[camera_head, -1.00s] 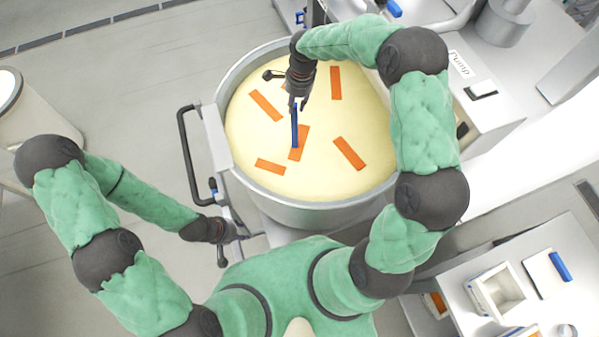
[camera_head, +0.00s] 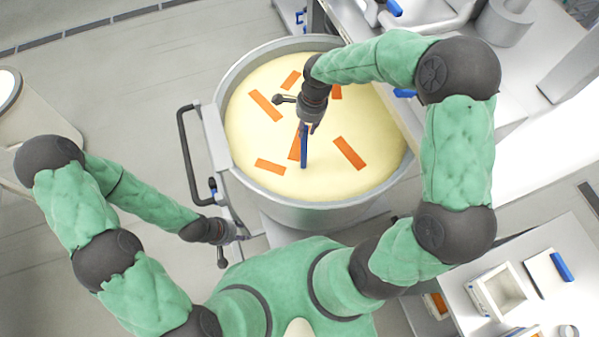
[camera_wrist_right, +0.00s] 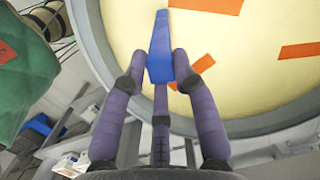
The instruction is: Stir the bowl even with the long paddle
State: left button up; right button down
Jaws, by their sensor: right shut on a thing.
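A large round metal bowl (camera_head: 232,84) holds a pale cream mass (camera_head: 325,180). Several orange strips (camera_head: 349,153) lie scattered on its surface, unevenly spaced. My right gripper (camera_head: 306,128) is over the bowl and shut on the blue paddle (camera_head: 304,150). The paddle points down at the cream, its tip near the middle front; I cannot tell how deep it goes. In the right wrist view the fingers close around the blue paddle (camera_wrist_right: 160,50), with orange strips (camera_wrist_right: 205,5) around it. My left gripper (camera_head: 238,238) is low beside the bowl's cart; its fingers are too small to read.
A black push handle (camera_head: 183,150) stands on the bowl's left side. A white bench with a square open container (camera_head: 498,292) and a blue-handled item (camera_head: 561,266) is at lower right. A pale round bin (camera_head: 30,130) is at far left. The floor at upper left is clear.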

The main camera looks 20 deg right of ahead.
jog(key=s, duration=0.5)
jog(key=w+d, duration=0.7)
jog(key=w, duration=0.2)
jog(key=w+a, duration=0.7)
jog(key=w, duration=0.2)
jog(key=s, duration=0.9)
notch_tip(320, 180, up, 27)
jog(key=p, duration=1.7)
dwell(0.6)
